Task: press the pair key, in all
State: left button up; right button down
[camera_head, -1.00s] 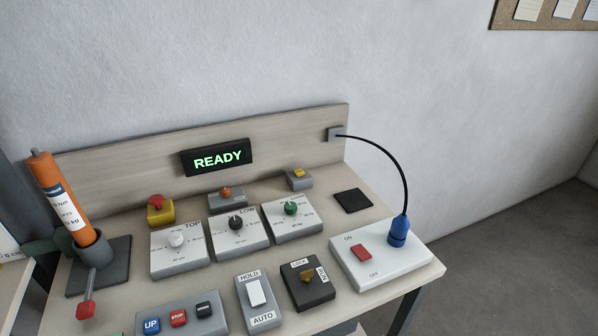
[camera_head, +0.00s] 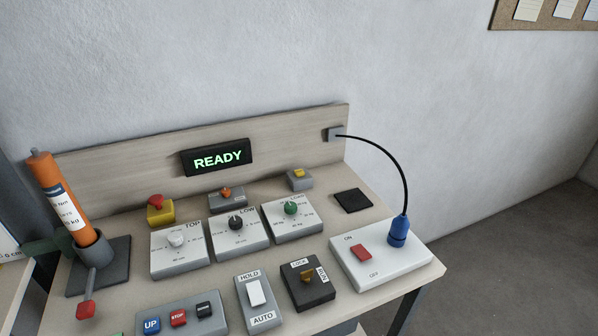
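No key with a readable "pair" label shows. A grey button box (camera_head: 183,327) at the front carries a blue UP button (camera_head: 151,325), a red STOP button (camera_head: 178,317) and a dark button (camera_head: 204,309) whose label is too small to read. A small grey box with an orange button (camera_head: 226,191) and another with a yellow button (camera_head: 299,173) stand at the back; no label on them is readable. The display (camera_head: 217,158) reads READY in green. Neither gripper is in view.
Three dial boxes, one with a white knob (camera_head: 176,240), fill the middle. A red mushroom button (camera_head: 155,202), HOLD/AUTO rocker (camera_head: 257,292), key switch (camera_head: 307,277), ON/OFF box (camera_head: 411,264) with blue plug (camera_head: 398,232), and orange cylinder (camera_head: 60,200) with lever stand around. A dark pad (camera_head: 352,201) lies bare.

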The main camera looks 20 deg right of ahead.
aim_at(299, 173)
jog(key=u, duration=3.25)
jog(key=k, duration=2.2)
jog(key=z, duration=1.9)
jog(key=i, duration=0.5)
jog(key=z, duration=0.05)
